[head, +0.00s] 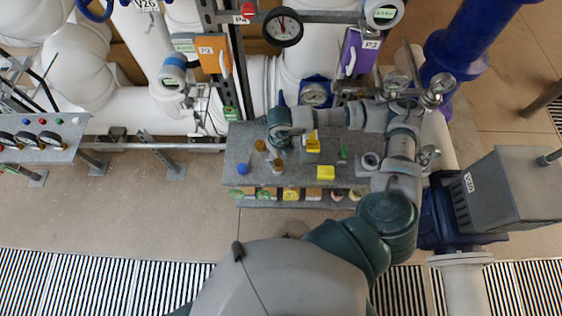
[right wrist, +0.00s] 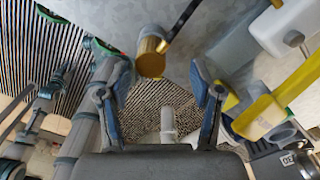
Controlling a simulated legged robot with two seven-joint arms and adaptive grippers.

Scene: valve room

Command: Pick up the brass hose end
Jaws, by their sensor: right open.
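The brass hose end appears in the right wrist view as a short gold cylinder (right wrist: 151,55), just past the left finger's tip and apart from both fingers. A dark rod crosses beside it. In the head view two small brass-brown pieces stand on the grey bench, one farther back (head: 260,146) and one nearer (head: 277,165); I cannot tell which is the hose end. My right gripper (right wrist: 160,88) is open and empty. In the head view it (head: 284,136) hangs over the bench's back left part, its fingers partly hidden. My left gripper is not in view.
Pipes and gauges (head: 283,27) stand behind. A grey box (head: 510,185) is on the right. Open floor (head: 120,215) lies at left.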

